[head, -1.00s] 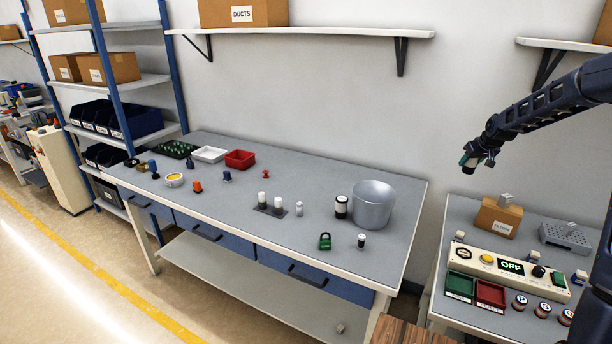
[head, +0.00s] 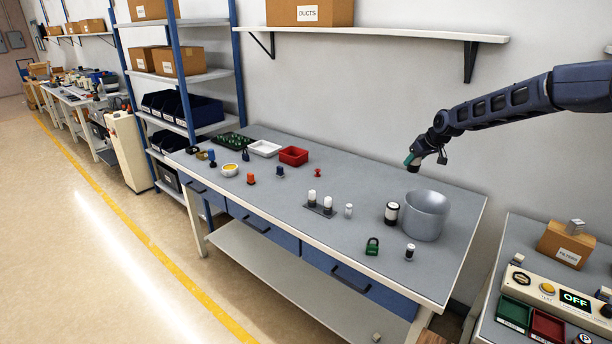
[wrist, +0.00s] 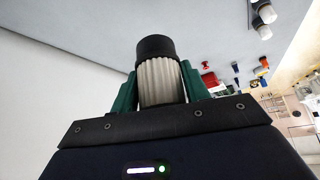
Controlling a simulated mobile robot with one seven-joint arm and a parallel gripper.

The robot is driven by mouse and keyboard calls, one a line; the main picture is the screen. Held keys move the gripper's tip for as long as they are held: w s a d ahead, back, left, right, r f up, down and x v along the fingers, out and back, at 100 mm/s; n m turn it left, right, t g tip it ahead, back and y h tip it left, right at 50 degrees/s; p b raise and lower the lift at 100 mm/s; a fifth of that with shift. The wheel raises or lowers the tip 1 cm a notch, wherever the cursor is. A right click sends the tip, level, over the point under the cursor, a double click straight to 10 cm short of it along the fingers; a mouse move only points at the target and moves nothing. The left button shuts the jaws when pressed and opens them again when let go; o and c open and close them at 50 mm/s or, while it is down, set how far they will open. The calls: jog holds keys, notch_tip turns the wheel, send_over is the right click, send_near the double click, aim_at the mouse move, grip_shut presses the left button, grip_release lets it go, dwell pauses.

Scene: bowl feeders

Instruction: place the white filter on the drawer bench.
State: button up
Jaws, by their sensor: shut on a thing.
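A white pleated filter with a black cap (wrist: 158,82) stands between the green fingers of my gripper (wrist: 158,92) in the wrist view. The gripper is shut on it. In the head view my gripper (head: 412,162) is in the air, above and behind the metal pot as seen from here; the held filter is too small to make out there. The drawer bench (head: 290,222) has a grey top and blue drawers, and its top also shows in the wrist view (wrist: 215,45).
A metal pot (head: 427,216), a black-and-white cylinder (head: 392,213), a green padlock (head: 372,246) and white-topped cylinders on a dark plate (head: 319,209) stand on the bench's right half. A shelf (head: 400,35) hangs above. A control panel (head: 550,292) is at right.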

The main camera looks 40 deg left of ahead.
jog(key=s+a+n+g, duration=0.1)
jog(key=s+a+n, duration=0.1)
jog(key=s+a, duration=0.85)
jog(key=shift+y, duration=0.3)
jog(key=f, duration=1.3)
jog(key=w+f, duration=0.1)
jog(key=f, duration=0.5)
jog(key=shift+a+f, duration=0.2)
jog(key=shift+f, duration=0.15)
jog(key=shift+f, duration=0.15)
jog(key=o, duration=1)
jog(key=shift+d+r, duration=0.25)
jog(key=shift+r, duration=0.3)
jog(key=v, duration=1.1)
